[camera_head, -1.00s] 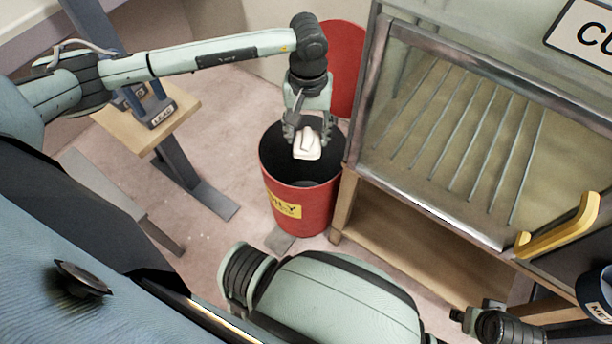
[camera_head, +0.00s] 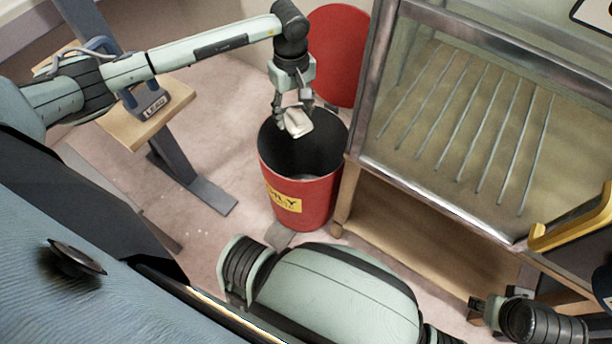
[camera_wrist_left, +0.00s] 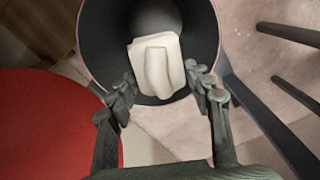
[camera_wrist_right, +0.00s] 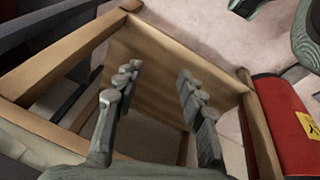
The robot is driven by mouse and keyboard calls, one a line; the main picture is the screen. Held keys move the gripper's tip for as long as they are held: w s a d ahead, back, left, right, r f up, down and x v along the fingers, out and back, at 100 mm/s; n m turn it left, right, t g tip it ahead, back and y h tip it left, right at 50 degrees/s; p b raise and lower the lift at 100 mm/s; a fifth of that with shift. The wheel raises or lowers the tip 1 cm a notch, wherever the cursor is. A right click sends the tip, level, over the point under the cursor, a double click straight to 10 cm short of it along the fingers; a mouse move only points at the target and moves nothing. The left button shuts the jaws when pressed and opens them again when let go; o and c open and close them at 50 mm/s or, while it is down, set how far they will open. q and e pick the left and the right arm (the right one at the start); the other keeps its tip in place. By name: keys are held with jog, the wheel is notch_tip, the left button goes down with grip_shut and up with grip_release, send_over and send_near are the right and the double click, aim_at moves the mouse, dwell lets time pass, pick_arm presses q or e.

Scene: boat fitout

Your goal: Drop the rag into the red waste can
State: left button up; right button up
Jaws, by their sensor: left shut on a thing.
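The white rag (camera_head: 297,123) is a folded piece held at the fingertips of my left gripper (camera_head: 290,116), over the open mouth of the red waste can.
A wooden-legged bench with a clear-fronted cabinet (camera_head: 450,130) stands close to the can's right. A yellow handle (camera_head: 572,226) sticks out at its lower right. Bare floor (camera_head: 228,160) lies between the stand and can.

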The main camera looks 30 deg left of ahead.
pick_arm(q)
jog(key=shift+f, duration=0.8)
pick_arm(e)
jog(key=shift+v, duration=1.05)
jog(key=shift+w+d, duration=0.1)
jog(key=shift+d, duration=0.1)
pick_arm(q)
jog(key=o, duration=1.1)
jog(key=shift+r, duration=0.1)
notch_tip(320, 180, up, 12)
jog(key=shift+f, duration=0.1)
